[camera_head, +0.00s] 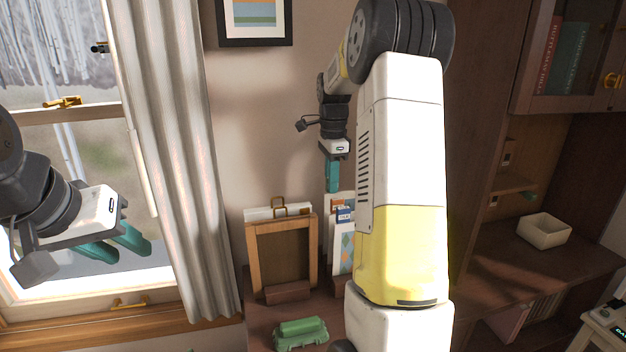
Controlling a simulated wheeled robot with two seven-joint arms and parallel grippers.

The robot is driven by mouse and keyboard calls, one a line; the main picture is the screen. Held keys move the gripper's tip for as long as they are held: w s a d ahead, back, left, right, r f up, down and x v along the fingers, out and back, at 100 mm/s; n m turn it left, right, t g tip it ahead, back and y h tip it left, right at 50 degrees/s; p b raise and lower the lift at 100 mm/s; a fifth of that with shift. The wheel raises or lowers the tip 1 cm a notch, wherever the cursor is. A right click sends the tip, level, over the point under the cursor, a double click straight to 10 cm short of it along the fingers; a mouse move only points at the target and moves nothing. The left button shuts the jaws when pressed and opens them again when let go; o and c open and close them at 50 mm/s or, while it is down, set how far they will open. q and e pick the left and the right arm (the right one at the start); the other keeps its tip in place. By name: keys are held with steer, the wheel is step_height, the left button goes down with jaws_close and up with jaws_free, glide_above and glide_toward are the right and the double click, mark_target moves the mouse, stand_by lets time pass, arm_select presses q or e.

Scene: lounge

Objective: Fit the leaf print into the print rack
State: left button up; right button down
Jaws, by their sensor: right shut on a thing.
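Several upright prints (342,258) stand together on the dark cabinet, partly hidden behind my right arm; one has coloured patches on white. I cannot make out leaves on any of them, and the print rack is not clearly visible. My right gripper (332,188) points down just above these prints, its teal fingers shut on the top of a pale print (333,203). How far down that print reaches, and whether it sits in a slot, is hidden. My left gripper (128,252) is open and empty in front of the window, well away from the prints.
A wooden box easel (283,258) stands left of the prints. A green carton (300,333) lies in front on the cabinet (259,335). A curtain (180,150) hangs left. A cream bowl (544,230) is on the right shelf. A framed picture (253,42) hangs above.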

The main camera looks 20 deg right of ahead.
steer(key=shift+f, duration=1.9)
steer(key=c, duration=1.3)
jaws_free()
steer(key=shift+c, duration=0.2)
steer(key=shift+r, duration=3)
